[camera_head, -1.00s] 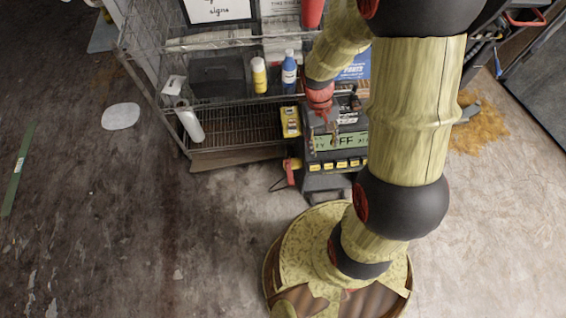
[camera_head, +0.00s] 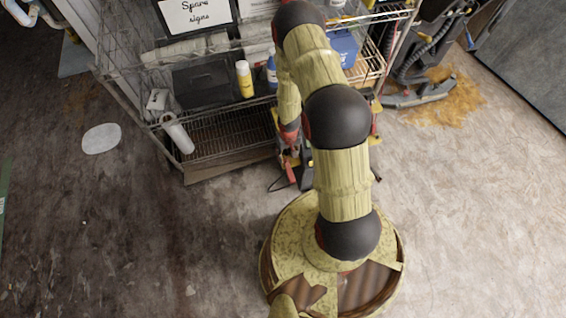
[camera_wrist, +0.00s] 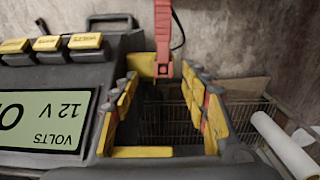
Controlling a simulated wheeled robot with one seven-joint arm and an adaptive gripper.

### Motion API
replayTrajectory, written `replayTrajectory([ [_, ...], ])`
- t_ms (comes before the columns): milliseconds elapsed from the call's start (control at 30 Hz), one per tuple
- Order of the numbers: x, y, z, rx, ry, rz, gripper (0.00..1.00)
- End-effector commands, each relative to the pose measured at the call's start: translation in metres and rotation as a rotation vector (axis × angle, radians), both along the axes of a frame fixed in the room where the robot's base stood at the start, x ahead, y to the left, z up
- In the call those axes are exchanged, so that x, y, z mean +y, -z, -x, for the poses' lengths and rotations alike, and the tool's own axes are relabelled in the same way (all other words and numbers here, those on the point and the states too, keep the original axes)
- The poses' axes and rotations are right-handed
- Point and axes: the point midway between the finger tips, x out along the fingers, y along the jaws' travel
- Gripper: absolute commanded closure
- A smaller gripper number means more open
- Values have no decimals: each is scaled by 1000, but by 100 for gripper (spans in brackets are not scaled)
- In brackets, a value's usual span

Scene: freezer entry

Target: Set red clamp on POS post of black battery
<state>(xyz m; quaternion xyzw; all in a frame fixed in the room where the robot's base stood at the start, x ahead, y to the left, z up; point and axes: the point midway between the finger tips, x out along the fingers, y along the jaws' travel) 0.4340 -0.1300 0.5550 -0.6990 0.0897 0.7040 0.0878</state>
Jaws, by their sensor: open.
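The red clamp (camera_wrist: 162,28) shows at the top middle of the wrist view, its lower end between or just beyond my fingertips. It also shows in the head view (camera_head: 290,172), at the left side of the charger. My gripper (camera_wrist: 160,73) is open, its yellow and black fingers on either side of the clamp's lower end. I cannot tell whether they touch it. A yellow part (camera_wrist: 147,64) sits beside the clamp's end. In the head view my arm hides most of my gripper and the charger. I cannot make out the black battery or its POS post.
The grey charger (camera_wrist: 75,75), with a green 12 V display and yellow buttons, stands close left of my fingers. A wire rack (camera_head: 225,130) holds a yellow bottle (camera_head: 245,80) and a white roll (camera_head: 178,133). A floor machine (camera_head: 415,90) stands right. Front floor is clear.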

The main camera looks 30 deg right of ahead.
Motion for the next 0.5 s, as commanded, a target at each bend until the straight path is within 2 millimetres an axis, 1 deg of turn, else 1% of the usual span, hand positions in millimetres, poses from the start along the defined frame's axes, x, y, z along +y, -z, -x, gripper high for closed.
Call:
replayTrajectory([
  [67, 1, 4, -3, -11, 24, -4, 55],
  [233, 1, 22, -3, -9, 29, -3, 55],
  [433, 2, 35, -3, -8, 28, -2, 55],
  [500, 3, 44, -3, -8, 28, -2, 55],
])
